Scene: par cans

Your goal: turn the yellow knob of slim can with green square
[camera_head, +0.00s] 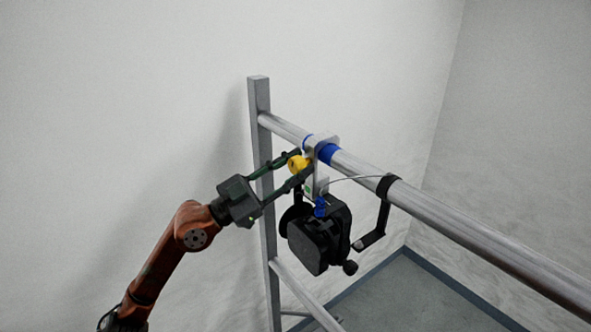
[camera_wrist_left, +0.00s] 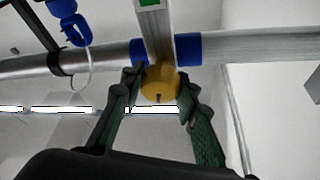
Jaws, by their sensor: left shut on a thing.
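The slim can (camera_head: 318,240) is a black lamp hanging from the upper rail by a grey clamp (camera_head: 321,146). A small green square (camera_head: 307,190) shows on the clamp's strap, and also at the top of the left wrist view (camera_wrist_left: 158,3). The yellow knob (camera_head: 297,163) sits on the clamp's left side, below the rail. My left gripper (camera_head: 299,163) is shut on the knob, with one finger on each side of it. In the left wrist view the knob (camera_wrist_left: 159,83) lies between both fingertips. My right gripper is not in view.
The metal rail (camera_head: 450,217) runs from the upright post (camera_head: 260,150) toward the lower right, with blue bands beside the clamp. A black bracket (camera_head: 380,215) hangs from it, joined by a thin cable. A white wall is behind.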

